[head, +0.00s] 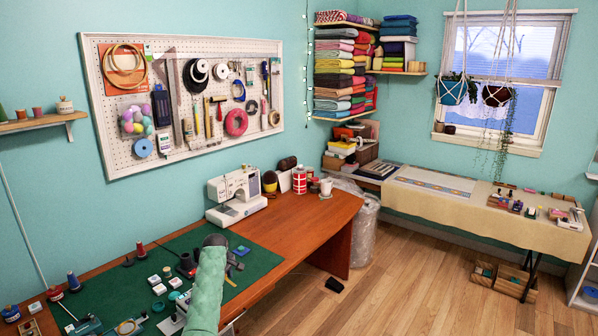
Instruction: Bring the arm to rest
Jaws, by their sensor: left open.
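My left arm, in a green sleeve, rises from the bottom edge in the head view, over the front of the wooden table (300,222). Its grey wrist bends at the top, and my left gripper (233,266) shows small and dark just right of it, above the green cutting mat (262,262). The gripper is open, and I see nothing held in it. The sleeve and wrist hide part of the mat and the table edge. My right gripper is not in view.
A white sewing machine (237,194) stands behind the mat. Thread spools, small white boxes and tools crowd the mat's left part. A blue piece (241,251) lies near the gripper. The table's right part has bare wood. A cloth-covered table (440,205) stands farther right, with open floor before it.

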